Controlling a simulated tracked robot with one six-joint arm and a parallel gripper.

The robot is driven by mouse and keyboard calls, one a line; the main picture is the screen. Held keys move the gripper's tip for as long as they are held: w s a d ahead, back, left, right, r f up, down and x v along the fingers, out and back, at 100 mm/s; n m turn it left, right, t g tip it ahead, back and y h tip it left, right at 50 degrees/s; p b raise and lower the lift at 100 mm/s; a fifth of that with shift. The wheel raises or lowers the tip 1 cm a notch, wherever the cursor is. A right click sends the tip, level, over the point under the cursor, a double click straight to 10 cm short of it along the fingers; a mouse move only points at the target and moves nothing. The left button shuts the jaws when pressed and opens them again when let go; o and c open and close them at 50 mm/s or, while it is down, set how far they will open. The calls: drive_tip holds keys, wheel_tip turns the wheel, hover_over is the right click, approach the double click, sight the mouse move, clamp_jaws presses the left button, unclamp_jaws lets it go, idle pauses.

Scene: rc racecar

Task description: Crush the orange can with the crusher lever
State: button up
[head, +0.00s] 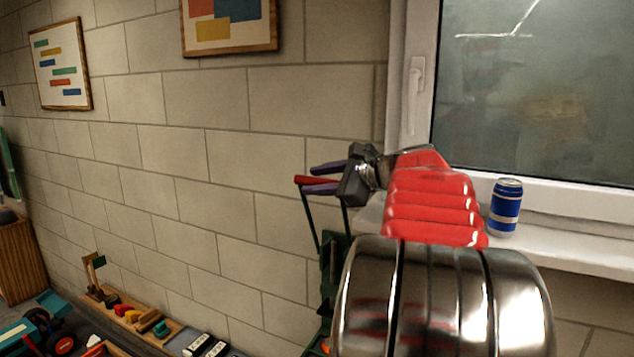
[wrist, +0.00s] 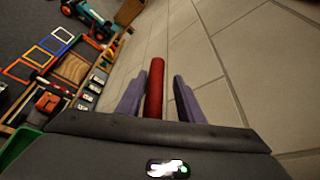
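The crusher (head: 327,262) is a dark green frame at the wall, partly hidden behind my arm in the head view. Its red lever handle (head: 302,179) is raised at the top and also shows in the wrist view (wrist: 155,75). My gripper (head: 322,178) has purple fingers, one on each side of the handle. In the wrist view the fingers (wrist: 158,92) stand apart with the handle between them, and a gap shows on its right side. A small orange patch (head: 325,346) low in the crusher looks like the orange can, mostly hidden.
A blue can (head: 505,208) stands on the white window sill (head: 570,248) at right. The block wall (head: 220,170) is close behind the crusher. Toys and a wooden tray (head: 135,322) lie at lower left. Wall space left of the lever is clear.

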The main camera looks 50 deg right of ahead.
drive_tip(key=shift+a, duration=0.1)
drive_tip(key=v, duration=1.3)
drive_tip(key=shift+s, duration=0.4)
